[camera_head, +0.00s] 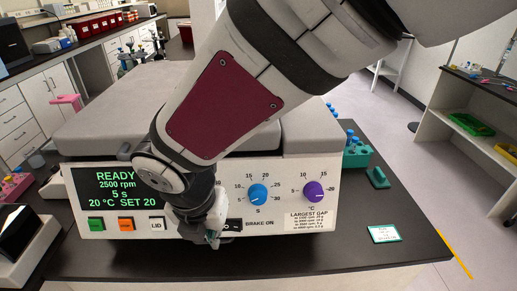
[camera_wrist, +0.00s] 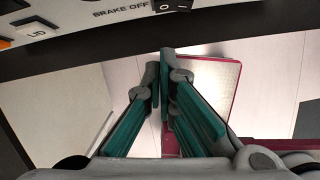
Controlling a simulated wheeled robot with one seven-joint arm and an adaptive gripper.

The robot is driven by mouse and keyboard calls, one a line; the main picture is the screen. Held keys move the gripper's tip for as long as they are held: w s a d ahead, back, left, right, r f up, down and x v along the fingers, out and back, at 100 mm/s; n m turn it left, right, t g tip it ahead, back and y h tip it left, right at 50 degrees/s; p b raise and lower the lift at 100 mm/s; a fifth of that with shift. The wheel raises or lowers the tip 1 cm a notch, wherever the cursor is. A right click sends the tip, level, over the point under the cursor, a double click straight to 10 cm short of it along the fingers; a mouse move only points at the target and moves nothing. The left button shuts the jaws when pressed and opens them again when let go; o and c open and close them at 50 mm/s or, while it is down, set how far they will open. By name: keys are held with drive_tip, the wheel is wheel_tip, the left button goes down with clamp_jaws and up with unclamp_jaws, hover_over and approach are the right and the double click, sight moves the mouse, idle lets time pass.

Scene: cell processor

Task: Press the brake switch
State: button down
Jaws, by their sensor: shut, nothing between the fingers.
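The brake switch (camera_head: 233,225) is a small black rocker on the lower front panel of the white cell processor (camera_head: 308,178). "BRAKE ON" is printed to its right. My arm and gripper cover its left side in the head view. In the wrist view the switch (camera_wrist: 174,5) shows at the top edge, marked O and I, with "BRAKE OFF" to its left. My gripper (camera_head: 213,240) is low in front of the panel, just left of and below the switch. In the wrist view its green-padded fingers (camera_wrist: 163,62) are shut and empty, below the switch. I cannot tell whether they touch the panel.
A green, an orange and a white LID button (camera_head: 157,224) line the panel's left. A blue knob (camera_head: 257,194) and a purple knob (camera_head: 314,191) sit above and right of the switch.

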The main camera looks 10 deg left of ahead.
drive_tip(key=v, duration=0.5)
drive_tip(key=shift+s+a+r, duration=0.1)
drive_tip(key=shift+s+r, duration=0.1)
drive_tip(key=shift+r, duration=0.15)
drive_tip(key=shift+w+d+r+m+b, duration=0.1)
drive_tip(key=shift+d+r+m+b, duration=0.3)
drive_tip(key=shift+d+m+b, duration=0.4)
drive_tip(key=b, duration=0.1)
approach(231, 226)
drive_tip(key=s+f, duration=0.4)
drive_tip(key=f, duration=0.2)
drive_tip(key=shift+w+d+f+p, duration=0.15)
drive_tip(key=shift+w+f, duration=0.05)
drive_tip(key=shift+w, duration=0.7)
drive_tip(key=shift+w+d+f+p, duration=0.1)
drive_tip(key=shift+w+f+p, duration=0.05)
drive_tip(key=shift+w, duration=0.7)
